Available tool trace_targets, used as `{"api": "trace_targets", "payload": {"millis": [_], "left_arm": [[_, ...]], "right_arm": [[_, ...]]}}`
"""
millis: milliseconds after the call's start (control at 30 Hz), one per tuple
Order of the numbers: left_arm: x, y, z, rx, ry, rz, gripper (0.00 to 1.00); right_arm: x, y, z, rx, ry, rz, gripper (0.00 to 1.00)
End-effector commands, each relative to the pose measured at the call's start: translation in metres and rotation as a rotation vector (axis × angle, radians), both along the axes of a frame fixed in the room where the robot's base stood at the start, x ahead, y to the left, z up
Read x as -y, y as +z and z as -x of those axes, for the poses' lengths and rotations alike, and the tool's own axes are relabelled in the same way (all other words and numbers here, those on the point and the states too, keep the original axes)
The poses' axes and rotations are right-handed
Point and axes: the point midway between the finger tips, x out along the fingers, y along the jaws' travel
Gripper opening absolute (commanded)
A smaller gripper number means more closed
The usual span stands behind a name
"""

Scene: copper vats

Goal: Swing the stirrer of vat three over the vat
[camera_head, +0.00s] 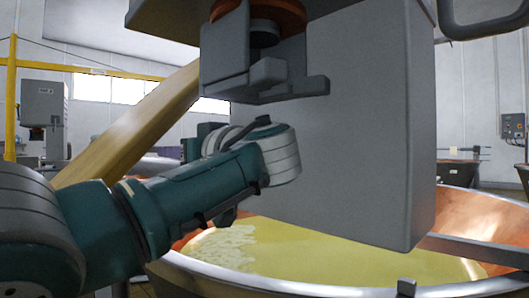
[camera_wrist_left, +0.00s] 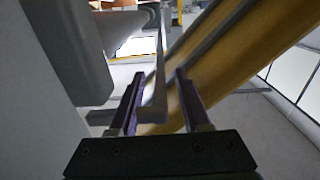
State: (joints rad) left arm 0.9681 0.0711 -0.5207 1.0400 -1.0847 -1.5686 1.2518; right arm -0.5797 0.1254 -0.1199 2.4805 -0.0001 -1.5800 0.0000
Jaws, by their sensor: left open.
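A large grey box-shaped housing (camera_head: 355,120), apparently part of the stirrer, fills the middle of the head view. It stands in front of a copper vat (camera_head: 480,215) holding yellow liquid; I cannot read a vat number. My left arm reaches in from the left, close to the housing. Its fingers are not clear in the head view. In the left wrist view my left gripper (camera_wrist_left: 159,74) is open, with a thin grey bar (camera_wrist_left: 160,60) showing between the two fingers. I cannot tell whether they touch it. My right gripper is out of view.
A thick yellow beam (camera_head: 135,125) slants behind my left arm and crosses the wrist view. A grey rail (camera_head: 475,250) crosses the vat at right. Another vat (camera_head: 457,172) stands farther back.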

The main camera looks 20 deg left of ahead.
Motion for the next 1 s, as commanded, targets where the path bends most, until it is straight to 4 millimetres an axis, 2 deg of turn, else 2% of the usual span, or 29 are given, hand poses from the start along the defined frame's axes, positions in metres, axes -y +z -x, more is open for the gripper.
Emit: {"api": "trace_targets", "payload": {"millis": [133, 433, 867, 1000], "left_arm": [[-0.013, 0.0001, -0.0056, 0.001, 0.001, 0.0, 0.47], [-0.0156, -0.0006, -0.0072, 0.0, -0.001, 0.002, 0.47], [-0.0152, -0.0006, -0.007, 0.0, -0.001, 0.002, 0.0], [-0.0151, -0.0006, -0.0071, 0.0, -0.001, 0.002, 0.0]], "right_arm": [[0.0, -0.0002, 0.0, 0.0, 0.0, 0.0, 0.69], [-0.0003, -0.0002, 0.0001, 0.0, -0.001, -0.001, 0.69], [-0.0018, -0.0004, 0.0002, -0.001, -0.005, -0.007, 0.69], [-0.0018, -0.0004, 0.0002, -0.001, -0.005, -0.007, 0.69]]}}
